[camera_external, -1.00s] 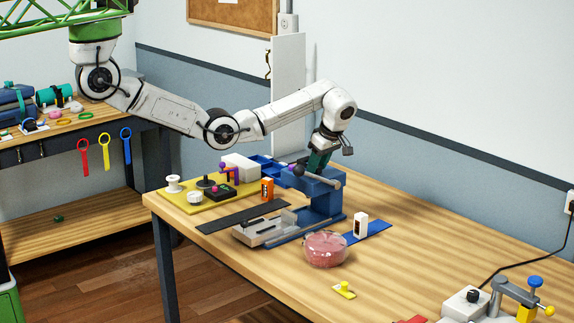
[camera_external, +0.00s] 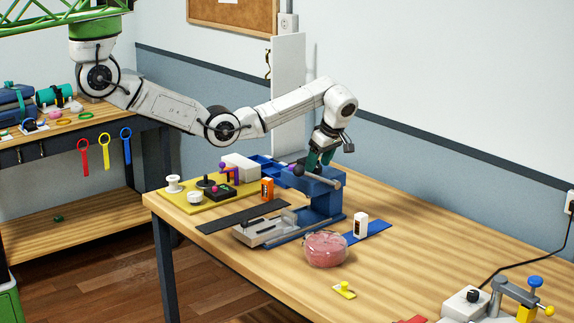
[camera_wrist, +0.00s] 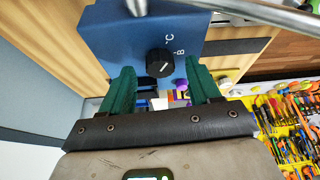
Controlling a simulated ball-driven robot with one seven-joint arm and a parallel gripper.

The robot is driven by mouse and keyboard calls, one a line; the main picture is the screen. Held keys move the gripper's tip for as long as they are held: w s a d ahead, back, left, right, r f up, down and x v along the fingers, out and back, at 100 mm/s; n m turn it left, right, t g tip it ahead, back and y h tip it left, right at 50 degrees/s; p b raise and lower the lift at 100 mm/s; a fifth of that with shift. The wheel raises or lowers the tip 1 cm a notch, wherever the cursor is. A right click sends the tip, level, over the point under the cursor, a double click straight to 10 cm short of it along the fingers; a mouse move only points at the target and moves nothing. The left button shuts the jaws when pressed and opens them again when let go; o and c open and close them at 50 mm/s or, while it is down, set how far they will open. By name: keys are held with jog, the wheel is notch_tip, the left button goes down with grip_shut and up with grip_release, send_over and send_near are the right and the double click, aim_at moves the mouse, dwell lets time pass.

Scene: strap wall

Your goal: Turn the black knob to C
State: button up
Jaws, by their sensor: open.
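The black knob (camera_wrist: 160,63) sits on the face of a blue box (camera_wrist: 115,45) in the wrist view. Letters C and B are printed beside it, and the knob has a short white mark; I cannot tell for sure which letter it points to. My gripper (camera_wrist: 160,90) is open, with its green fingers on either side of the knob's line and apart from it. In the outside view my gripper (camera_external: 320,159) is just above the blue box (camera_external: 318,183), and the dark knob (camera_external: 299,170) shows at the box's upper left.
A metal bar (camera_wrist: 265,14) crosses near the box. A yellow board with small parts (camera_external: 180,204) lies left on the table. The table's right middle is clear.

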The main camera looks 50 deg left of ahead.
jog(key=p+v, duration=0.3)
jog(key=v, duration=0.2)
jog(key=shift+r, duration=0.3)
jog(key=shift+d+b, duration=0.15)
jog(key=shift+b, duration=0.2)
jog(key=shift+v, duration=2.15)
